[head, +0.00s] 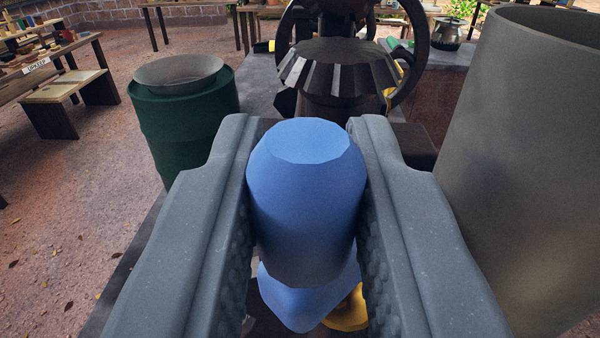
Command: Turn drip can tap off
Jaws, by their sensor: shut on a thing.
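A blue rounded handle (306,200), seemingly the tap handle, stands between the two grey fingers of my gripper (307,135). The fingers press on its left and right sides, so my gripper is shut on it. The handle has a flat top and a wider blue part below. A yellow brass-coloured piece (348,308) shows beneath it, partly hidden by the right finger. I cannot tell from this view which way the tap is turned. A large grey metal cylinder (530,150) stands close on the right; whether it is the drip can is not clear.
A green drum (185,125) with a grey metal bowl (180,72) on top stands at the left. A dark machine with a bevel gear (338,75) and a wheel is straight ahead. Wooden benches (60,95) stand far left, with open gravel ground between.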

